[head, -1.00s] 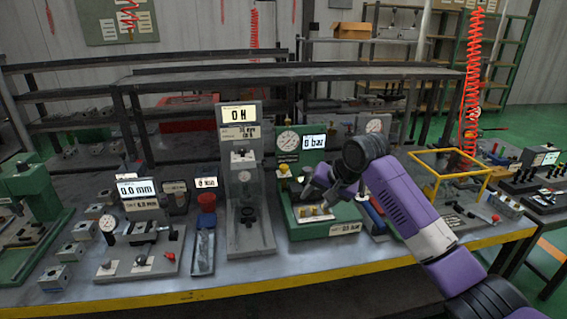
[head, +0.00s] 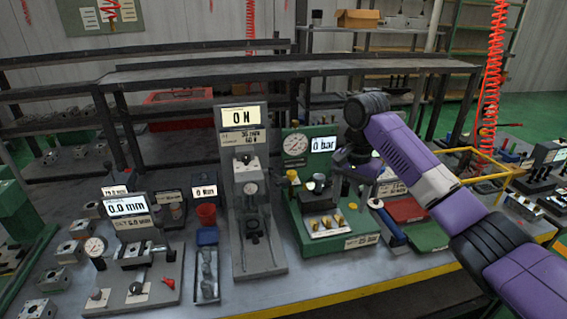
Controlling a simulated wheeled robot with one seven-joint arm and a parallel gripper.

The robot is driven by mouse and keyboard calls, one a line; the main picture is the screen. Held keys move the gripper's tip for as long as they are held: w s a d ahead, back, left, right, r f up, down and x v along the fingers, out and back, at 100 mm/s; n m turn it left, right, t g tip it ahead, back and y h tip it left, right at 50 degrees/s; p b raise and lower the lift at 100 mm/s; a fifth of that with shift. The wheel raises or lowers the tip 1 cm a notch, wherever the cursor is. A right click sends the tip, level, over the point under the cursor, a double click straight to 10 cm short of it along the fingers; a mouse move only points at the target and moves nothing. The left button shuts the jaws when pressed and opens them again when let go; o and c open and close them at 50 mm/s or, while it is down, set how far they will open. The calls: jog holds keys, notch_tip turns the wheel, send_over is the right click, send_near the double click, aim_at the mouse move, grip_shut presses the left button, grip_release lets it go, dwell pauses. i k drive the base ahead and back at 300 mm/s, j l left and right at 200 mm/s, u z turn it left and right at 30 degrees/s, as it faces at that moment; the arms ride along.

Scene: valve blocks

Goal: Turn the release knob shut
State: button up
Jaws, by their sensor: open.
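The green test stand (head: 366,226) is right of centre in the head view. It carries a round dial gauge (head: 295,145) and a display reading 0 bar (head: 323,143). A yellow knob (head: 292,176) sits at its left and a dark round part (head: 318,183) stands in its middle. I cannot tell for sure which part is the release knob, or how far it is turned. My gripper (head: 349,176) is open and empty at the right side of the stand, apart from the yellow knob. My wrist and fingers hide part of the stand's right side.
A tall grey force stand (head: 252,215) reading 0 N is close on the left. A blue-handled tool (head: 388,222) and a red block (head: 405,210) lie to the right, near a yellow frame (head: 490,180). Dark shelving (head: 290,68) runs behind the bench.

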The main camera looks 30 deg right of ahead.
aim_at(292, 175)
jog(key=i, duration=1)
